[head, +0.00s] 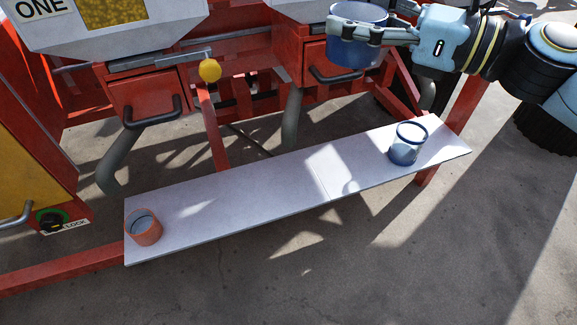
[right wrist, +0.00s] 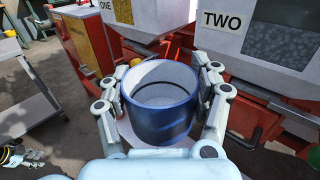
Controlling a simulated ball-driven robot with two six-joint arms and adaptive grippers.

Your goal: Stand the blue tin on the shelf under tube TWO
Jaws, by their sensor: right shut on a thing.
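My right gripper (head: 365,33) is shut on a blue tin (head: 345,50), open end up, held above the shelf (head: 270,190). The right wrist view shows the tin (right wrist: 160,125) empty and roughly upright between both fingers (right wrist: 162,90). A second blue vessel (head: 405,155) stands on the shelf's right part, and a reddish cup (head: 145,231) stands at its left end. A grey tube (head: 291,122) hangs behind the shelf's middle; its label is not visible in the head view. The label TWO (right wrist: 222,20) shows on a hopper in the right wrist view.
A hopper marked ONE (head: 110,30) is at upper left, with another grey tube (head: 118,160) below it. Red drawers (head: 145,92) with dark handles and a yellow knob (head: 210,70) stick out behind the shelf. The shelf's middle is clear.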

